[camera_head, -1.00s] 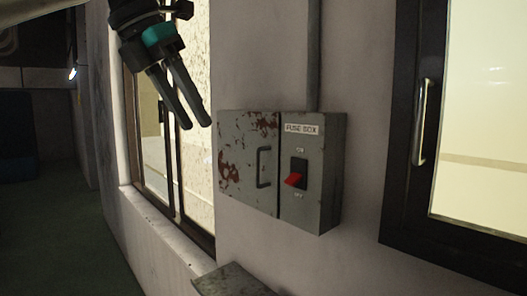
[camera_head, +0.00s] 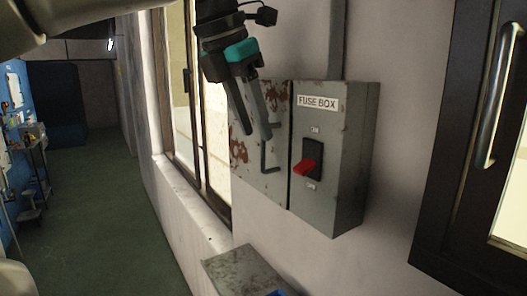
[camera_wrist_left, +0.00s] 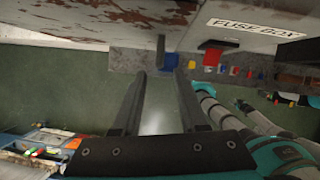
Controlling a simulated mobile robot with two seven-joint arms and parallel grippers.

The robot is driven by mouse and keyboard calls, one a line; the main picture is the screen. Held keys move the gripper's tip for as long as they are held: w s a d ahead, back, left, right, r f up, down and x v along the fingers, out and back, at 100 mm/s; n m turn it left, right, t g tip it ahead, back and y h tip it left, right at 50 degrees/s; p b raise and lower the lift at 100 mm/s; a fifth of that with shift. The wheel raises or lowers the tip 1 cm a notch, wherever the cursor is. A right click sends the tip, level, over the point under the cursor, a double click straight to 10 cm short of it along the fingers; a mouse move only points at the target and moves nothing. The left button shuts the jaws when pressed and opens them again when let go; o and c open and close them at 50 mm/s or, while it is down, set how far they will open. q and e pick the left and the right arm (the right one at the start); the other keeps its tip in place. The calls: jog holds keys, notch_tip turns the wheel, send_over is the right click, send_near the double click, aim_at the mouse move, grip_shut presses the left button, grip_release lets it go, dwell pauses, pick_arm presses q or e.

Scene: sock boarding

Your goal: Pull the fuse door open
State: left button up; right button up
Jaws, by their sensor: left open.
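The grey fuse box (camera_head: 340,160) hangs on the wall in the head view. Its fuse door (camera_head: 250,178), scuffed with rust-red patches, is the left part of the front and looks shut flush. The door's dark handle (camera_head: 264,162) is a vertical bar near its right edge. My left gripper (camera_head: 255,136) is open in front of the door, its fingertips by the upper part of the handle and partly covering it. In the left wrist view the handle (camera_wrist_left: 160,48) lies just beyond the open fingertips, between them. I cannot tell whether they touch.
A red switch (camera_head: 305,167) sticks out right of the door. A grey box top (camera_head: 240,268) lies below the fuse box. A dark-framed window with a metal handle (camera_head: 497,95) is at right, another window at left. Open green floor (camera_head: 100,220) lies at far left.

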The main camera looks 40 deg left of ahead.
aim_at(263, 166)
pick_arm(q)
jog(key=x, duration=0.6)
jog(key=shift+c, duration=0.4)
jog(key=shift+r, duration=0.1)
grip_shut()
dwell(0.8)
